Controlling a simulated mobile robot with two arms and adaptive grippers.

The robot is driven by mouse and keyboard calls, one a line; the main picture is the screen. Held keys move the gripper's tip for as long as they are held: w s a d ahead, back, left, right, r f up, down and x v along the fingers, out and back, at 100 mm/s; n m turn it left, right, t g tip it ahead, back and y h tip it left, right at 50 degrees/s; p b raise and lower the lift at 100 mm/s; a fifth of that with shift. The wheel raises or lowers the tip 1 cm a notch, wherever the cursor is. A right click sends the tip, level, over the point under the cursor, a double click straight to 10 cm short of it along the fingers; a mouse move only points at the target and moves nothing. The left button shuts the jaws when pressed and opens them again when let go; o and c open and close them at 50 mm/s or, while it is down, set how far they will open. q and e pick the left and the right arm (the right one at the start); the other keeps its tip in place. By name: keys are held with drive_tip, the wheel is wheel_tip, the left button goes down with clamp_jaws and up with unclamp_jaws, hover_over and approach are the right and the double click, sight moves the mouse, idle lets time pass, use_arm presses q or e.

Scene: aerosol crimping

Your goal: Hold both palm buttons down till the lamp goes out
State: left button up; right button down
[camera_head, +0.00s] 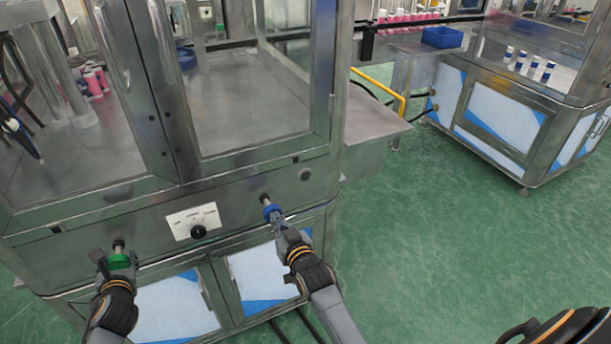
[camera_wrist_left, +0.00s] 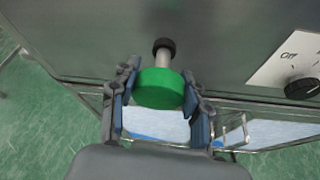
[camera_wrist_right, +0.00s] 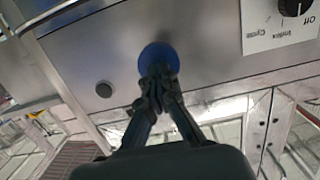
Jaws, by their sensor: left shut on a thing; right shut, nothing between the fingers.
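The green palm button (camera_head: 119,261) sits on the cabinet's front panel at the left, and its metal stem shows in the left wrist view (camera_wrist_left: 160,88). My left gripper (camera_head: 117,266) is shut around its sides, one finger on each side. The blue palm button (camera_head: 270,210) is further right on the panel. My right gripper (camera_head: 278,221) is shut and empty, its closed fingertips against or just before the blue face (camera_wrist_right: 158,58); I cannot tell contact. No lit lamp is visible; a dark round fitting (camera_head: 305,174) is on the panel, and I cannot tell if it is the lamp.
A white plate with a black selector knob (camera_head: 198,231) lies between the buttons. Glazed doors (camera_head: 250,75) stand above, white and blue lower doors (camera_head: 178,305) below. Another cabinet (camera_head: 500,120) with bottles and a blue bin (camera_head: 441,37) stands right. Green floor lies open at the right.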

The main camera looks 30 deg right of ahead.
use_arm(q)
drive_tip(key=shift+w+r, duration=0.3)
use_arm(e)
drive_tip(key=shift+s+f, duration=0.2)
drive_tip(key=shift+s, duration=2.05)
drive_tip(key=shift+s, duration=0.1)
use_arm(q)
drive_tip(key=shift+s+f, duration=0.1)
drive_tip(key=o, duration=1.2)
drive_tip(key=shift+f, duration=0.15)
use_arm(e)
drive_tip(key=s, duration=0.5)
drive_tip(key=shift+s+r, duration=0.35)
drive_tip(key=shift+r, duration=0.05)
use_arm(q)
drive_tip(key=shift+s, duration=0.15)
drive_tip(key=shift+s, duration=0.25)
drive_tip(key=v, duration=1.1)
drive_tip(key=shift+s, duration=0.1)
